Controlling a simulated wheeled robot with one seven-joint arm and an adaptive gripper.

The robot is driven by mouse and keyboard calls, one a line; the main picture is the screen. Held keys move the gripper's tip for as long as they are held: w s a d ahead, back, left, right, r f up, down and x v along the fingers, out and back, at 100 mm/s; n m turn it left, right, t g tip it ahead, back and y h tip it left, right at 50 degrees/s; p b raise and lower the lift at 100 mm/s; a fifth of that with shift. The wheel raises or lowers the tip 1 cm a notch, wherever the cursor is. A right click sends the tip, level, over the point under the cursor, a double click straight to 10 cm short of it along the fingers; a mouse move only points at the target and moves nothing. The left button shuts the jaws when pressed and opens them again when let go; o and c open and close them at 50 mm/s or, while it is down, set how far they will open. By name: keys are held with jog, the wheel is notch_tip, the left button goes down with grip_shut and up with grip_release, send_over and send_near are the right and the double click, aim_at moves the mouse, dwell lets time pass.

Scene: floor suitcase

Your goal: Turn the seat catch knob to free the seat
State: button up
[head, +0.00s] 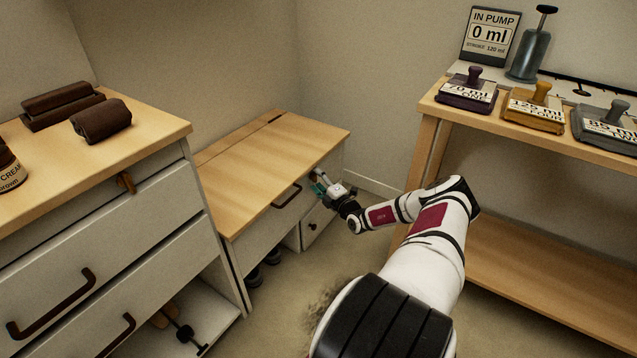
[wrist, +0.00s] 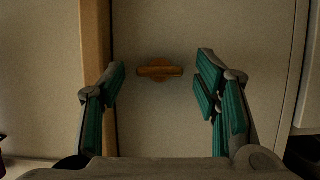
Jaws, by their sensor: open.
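The seat catch knob (wrist: 160,71) is a small orange-brown bar lying level across a round base on a pale panel. In the wrist view it sits between and ahead of my gripper's fingertips (wrist: 161,84). The green-padded fingers are open and spread to either side of it, with nothing between them; I cannot tell how far off the panel they are. In the head view my gripper (head: 325,186) is at the right end of the low wooden-topped seat (head: 272,160). The seat top lies flat. The knob is hidden in the head view.
A wooden table (head: 430,110) with labelled weights (head: 534,108) and a pump (head: 530,50) stands right. Floor between is open.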

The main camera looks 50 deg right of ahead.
jog(key=c, duration=1.1)
jog(key=shift+c, duration=0.2)
jog(key=shift+f+n, duration=0.1)
jog(key=shift+n, duration=0.2)
jog(key=n+b, duration=0.1)
jog(key=n+t+b, duration=0.1)
jog(key=n, duration=0.1)
jog(key=shift+f+n+t, duration=0.25)
jog(key=shift+n+t, duration=0.05)
jog(key=n+t+y+b, duration=0.1)
jog(key=n+y, duration=0.1)
jog(key=n, duration=0.4)
jog(key=n+t+y+b, duration=0.1)
jog(key=n+y, duration=0.1)
jog(key=n, duration=0.4)
jog(key=n+t+y+b, duration=0.1)
jog(key=n+y, duration=0.2)
jog(key=n, duration=0.3)
jog(key=shift+d+f+t, duration=0.15)
jog(key=shift+d+t, duration=0.15)
jog(key=shift+d, duration=0.05)
jog(key=shift+n+y, duration=0.3)
